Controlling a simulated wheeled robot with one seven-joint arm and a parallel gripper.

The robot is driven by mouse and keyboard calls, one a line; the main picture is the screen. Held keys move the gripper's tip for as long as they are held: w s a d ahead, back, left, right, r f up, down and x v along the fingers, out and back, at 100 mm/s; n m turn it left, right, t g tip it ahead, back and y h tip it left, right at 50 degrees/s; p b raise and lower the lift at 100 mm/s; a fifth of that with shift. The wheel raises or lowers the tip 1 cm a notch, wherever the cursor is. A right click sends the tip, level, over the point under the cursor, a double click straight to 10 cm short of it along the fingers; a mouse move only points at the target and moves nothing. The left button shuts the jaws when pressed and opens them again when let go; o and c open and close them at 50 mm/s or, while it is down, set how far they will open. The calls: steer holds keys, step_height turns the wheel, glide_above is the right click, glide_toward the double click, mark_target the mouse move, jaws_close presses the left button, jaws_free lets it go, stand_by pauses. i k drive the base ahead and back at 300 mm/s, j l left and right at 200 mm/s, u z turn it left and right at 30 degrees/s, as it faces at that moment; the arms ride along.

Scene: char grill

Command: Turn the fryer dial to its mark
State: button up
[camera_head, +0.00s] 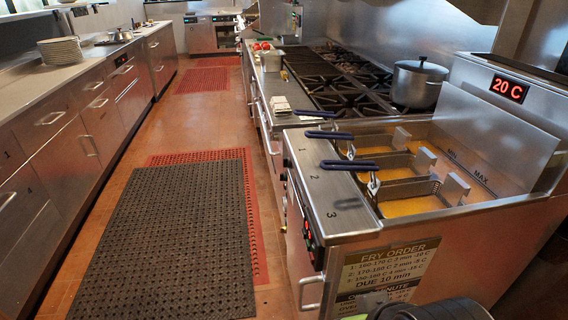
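Smaller dark controls (284,170) show further back along the same front. My gripper's fingers are not in view.
A fry order sign (388,268) is on the fryer's near side. A stove with a steel pot (418,84) stands beyond. A black mat (165,240) lies on a red mat in the aisle. Drawer counters (75,120) line the left. The aisle floor is clear of standing objects.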

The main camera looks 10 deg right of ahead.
mark_target(286, 161)
steer(key=k+j+u, duration=0.2)
steer(key=j, duration=1)
steer(key=i+j+u, duration=0.15)
steer(key=i+j, duration=0.25)
steer(key=i+j+u, duration=0.1)
steer(key=i+j, duration=0.2)
steer(key=i, duration=0.25)
steer(key=i+l+u, duration=0.15)
steer(key=i+l, duration=0.2)
steer(key=i, duration=0.2)
steer(key=i+l+u, duration=0.2)
steer(key=i+l, duration=0.25)
steer(key=i, duration=0.05)
